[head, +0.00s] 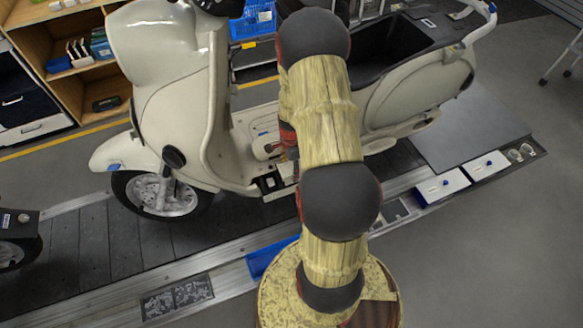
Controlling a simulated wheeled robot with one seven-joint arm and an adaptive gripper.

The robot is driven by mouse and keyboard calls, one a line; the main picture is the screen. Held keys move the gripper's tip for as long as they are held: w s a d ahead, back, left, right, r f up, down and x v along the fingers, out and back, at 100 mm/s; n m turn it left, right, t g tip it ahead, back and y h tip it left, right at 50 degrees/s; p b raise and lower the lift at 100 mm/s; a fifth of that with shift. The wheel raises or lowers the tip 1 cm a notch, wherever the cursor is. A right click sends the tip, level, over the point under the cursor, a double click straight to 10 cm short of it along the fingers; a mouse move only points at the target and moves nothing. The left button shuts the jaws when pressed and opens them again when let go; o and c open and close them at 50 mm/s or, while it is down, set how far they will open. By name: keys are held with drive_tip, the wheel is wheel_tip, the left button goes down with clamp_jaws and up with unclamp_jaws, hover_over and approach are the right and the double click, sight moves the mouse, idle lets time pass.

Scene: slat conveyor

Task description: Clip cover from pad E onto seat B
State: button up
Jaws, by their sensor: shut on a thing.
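My gripper (271,184) shows only in part, as dark pieces at the left edge of my arm, low by the cream scooter's footboard. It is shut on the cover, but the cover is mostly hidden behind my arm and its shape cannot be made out. Two white boxes with blue marks, one nearer (443,186) and one farther (485,165), stand in a row on the right. Letters are too small to read, so I cannot tell which place is pad E or seat B. Whether the cover touches anything is hidden.
The cream scooter (165,75) stands on the dark slat conveyor (145,240), close behind my arm. A blue tray (268,258) lies beside my base. Clear cups (520,152) stand at the right. Wooden shelves (75,85) are at the back left. The floor at lower right is free.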

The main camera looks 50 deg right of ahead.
drive_tip(key=shift+f, duration=0.7)
idle(1.6)
drive_tip(key=o, duration=1.3)
drive_tip(key=shift+r, duration=0.1)
wheel_tip(320, 180, up, 12)
drive_tip(key=shift+f, duration=0.1)
